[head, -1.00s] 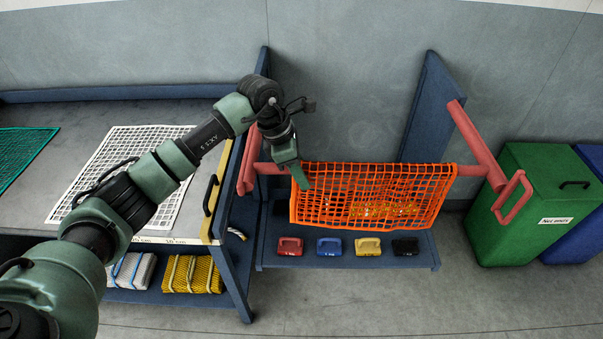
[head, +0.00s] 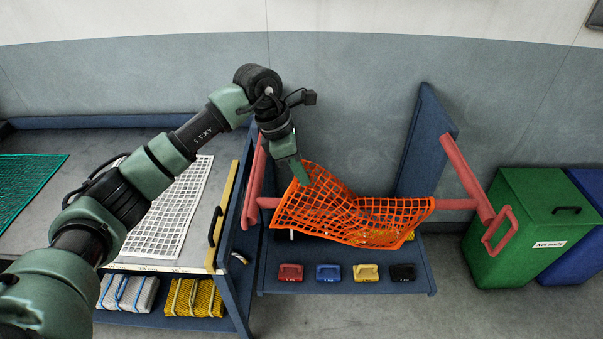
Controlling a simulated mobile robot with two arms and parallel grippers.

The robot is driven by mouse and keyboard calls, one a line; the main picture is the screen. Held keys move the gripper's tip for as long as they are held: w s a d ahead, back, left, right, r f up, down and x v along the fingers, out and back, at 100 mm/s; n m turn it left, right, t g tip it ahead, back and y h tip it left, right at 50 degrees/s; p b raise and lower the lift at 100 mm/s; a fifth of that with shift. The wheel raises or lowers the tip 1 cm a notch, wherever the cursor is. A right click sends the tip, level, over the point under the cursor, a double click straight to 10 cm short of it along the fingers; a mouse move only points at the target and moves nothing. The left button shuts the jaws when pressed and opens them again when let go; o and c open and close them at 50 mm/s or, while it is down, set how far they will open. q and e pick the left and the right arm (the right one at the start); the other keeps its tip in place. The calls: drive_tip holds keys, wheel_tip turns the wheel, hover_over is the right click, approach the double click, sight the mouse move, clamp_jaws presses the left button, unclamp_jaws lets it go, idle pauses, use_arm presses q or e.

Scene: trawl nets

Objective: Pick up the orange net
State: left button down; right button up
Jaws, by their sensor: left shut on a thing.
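The orange net (head: 350,217) hangs over the red bar (head: 456,204) of the blue rack. Its upper left corner is pulled up above the bar, and the net sags and folds towards the right. My left gripper (head: 300,175) is shut on the orange net at that raised corner, left of the rack's middle. The fingertips are partly hidden against the net. My right gripper is not in view.
A table (head: 60,243) at left bears a white net (head: 172,212) and a green net (head: 22,185). Red (head: 290,272), blue (head: 328,272), yellow (head: 366,272) and black (head: 403,272) weights sit on the rack's low shelf. A green bin (head: 512,240) stands at right.

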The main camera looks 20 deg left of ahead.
use_arm(q)
wheel_tip(320, 180, up, 18)
drive_tip(key=p, duration=0.8)
drive_tip(key=shift+f, duration=0.15)
drive_tip(key=shift+f, duration=0.1)
